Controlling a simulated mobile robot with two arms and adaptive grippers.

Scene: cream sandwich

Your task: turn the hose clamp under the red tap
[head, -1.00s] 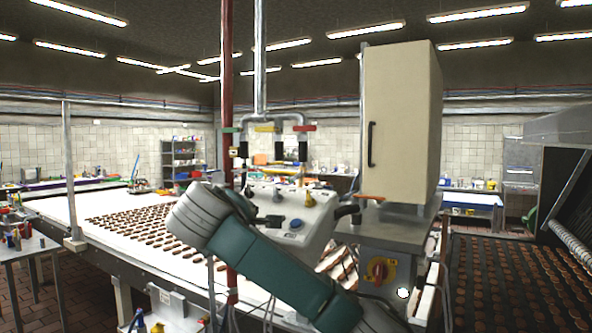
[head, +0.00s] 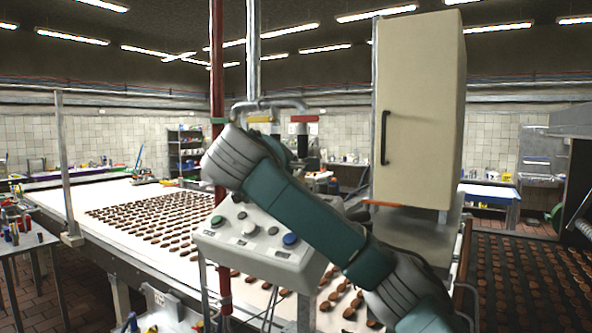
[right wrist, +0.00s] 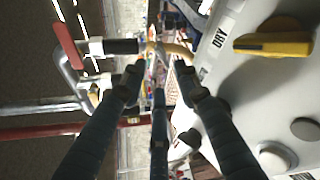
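The red tap (head: 303,119) sits at the right end of the overhead pipe in the head view. Its red handle (right wrist: 67,45) is at the upper left of the right wrist view. A black sleeve (right wrist: 122,46) runs from the tap's fitting toward the image middle. A small metallic band (right wrist: 150,47), perhaps the hose clamp, shows at the sleeve's end, where a tan curved piece begins. My right gripper (right wrist: 160,75) has its dark fingers spread, with nothing visible between them; the band lies just beyond the fingertips. In the head view my right arm hides the gripper. My left gripper is out of view.
A yellow tap (head: 258,119) and a green tap (head: 219,120) sit left of the red one. A control box (head: 255,252) with knobs is below my arm. A red post (head: 216,60) and a beige cabinet (head: 420,110) flank the pipes.

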